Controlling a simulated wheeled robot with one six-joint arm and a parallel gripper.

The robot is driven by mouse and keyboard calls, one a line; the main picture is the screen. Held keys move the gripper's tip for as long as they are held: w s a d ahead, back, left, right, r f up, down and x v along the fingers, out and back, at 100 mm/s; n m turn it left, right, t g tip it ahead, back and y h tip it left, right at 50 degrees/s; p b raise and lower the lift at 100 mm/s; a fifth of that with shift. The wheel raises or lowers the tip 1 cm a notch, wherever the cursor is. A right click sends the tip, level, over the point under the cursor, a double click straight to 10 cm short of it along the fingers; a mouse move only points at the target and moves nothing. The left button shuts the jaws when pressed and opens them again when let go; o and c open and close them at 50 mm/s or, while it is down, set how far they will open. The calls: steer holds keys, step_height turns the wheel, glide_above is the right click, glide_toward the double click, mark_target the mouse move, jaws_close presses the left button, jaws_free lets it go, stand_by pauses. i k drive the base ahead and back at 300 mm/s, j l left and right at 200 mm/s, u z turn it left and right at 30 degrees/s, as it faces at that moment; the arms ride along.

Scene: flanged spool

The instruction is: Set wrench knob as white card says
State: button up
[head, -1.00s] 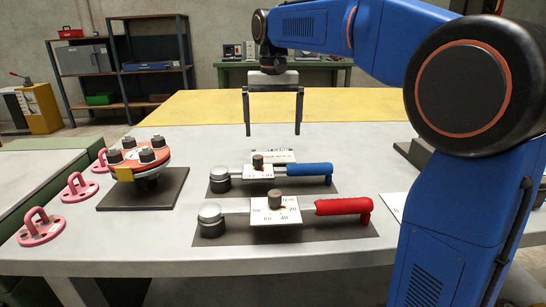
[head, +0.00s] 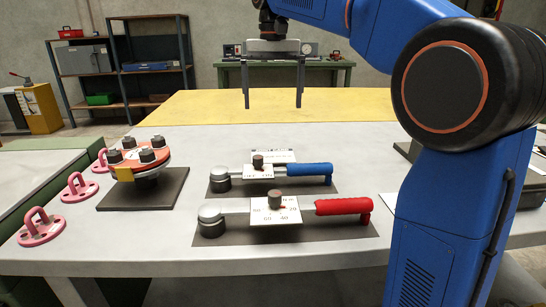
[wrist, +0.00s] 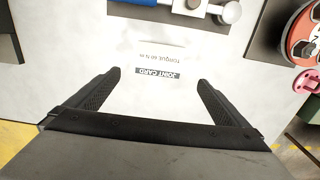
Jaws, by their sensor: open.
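The white card (head: 272,155) lies behind the blue-handled wrench. In the wrist view the card (wrist: 158,92) is upside down, headed "JOINT CARD", with a small torque line that seems to read 60 N m. The blue-handled wrench (head: 308,169) has a white dial plate with a dark knob (head: 258,161). The red-handled wrench (head: 343,206) lies in front with a larger dial plate (head: 262,216) and a grey knob (head: 274,199). Its red pointer faces right, near a number like 70. My gripper (head: 272,106) is open and empty, above the table behind both wrenches.
A red flanged spool (head: 140,160) with several dark bolts stands on a dark plate (head: 115,202) at left. Several pink ringed pieces (head: 40,228) line the left edge. The yellow area (head: 220,106) behind is clear.

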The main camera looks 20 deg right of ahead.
mark_target(274, 196)
steer(key=k, duration=1)
